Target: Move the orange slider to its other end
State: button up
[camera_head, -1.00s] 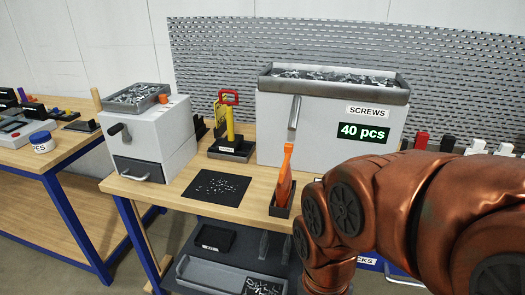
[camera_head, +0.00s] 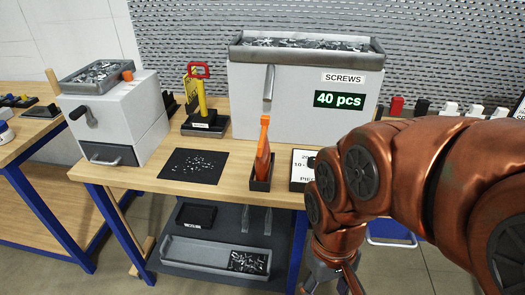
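A small orange block (camera_head: 127,75), which looks like the slider, sits at the right top edge of the grey box (camera_head: 128,115) on the left of the bench, beside its screw tray. Its track cannot be made out. My gripper (camera_head: 332,287) points down at the bottom edge, in front of the bench and far to the right of the block. Its fingertips are cut off by the frame, so I cannot see whether it is open or shut. Nothing shows in it.
An orange-handled tool (camera_head: 263,150) stands in a black holder near the bench's front edge. A black mat (camera_head: 193,166) with screws lies left of it. A large SCREWS dispenser (camera_head: 300,95) and a yellow-red tool (camera_head: 201,92) stand behind. A lower shelf holds a grey tray (camera_head: 212,256).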

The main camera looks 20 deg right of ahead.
aim_at(265, 120)
jog(key=z, duration=0.05)
jog(key=k, duration=0.55)
jog(key=u, duration=0.8)
jog(key=i, duration=1.1)
jog(key=u, duration=0.05)
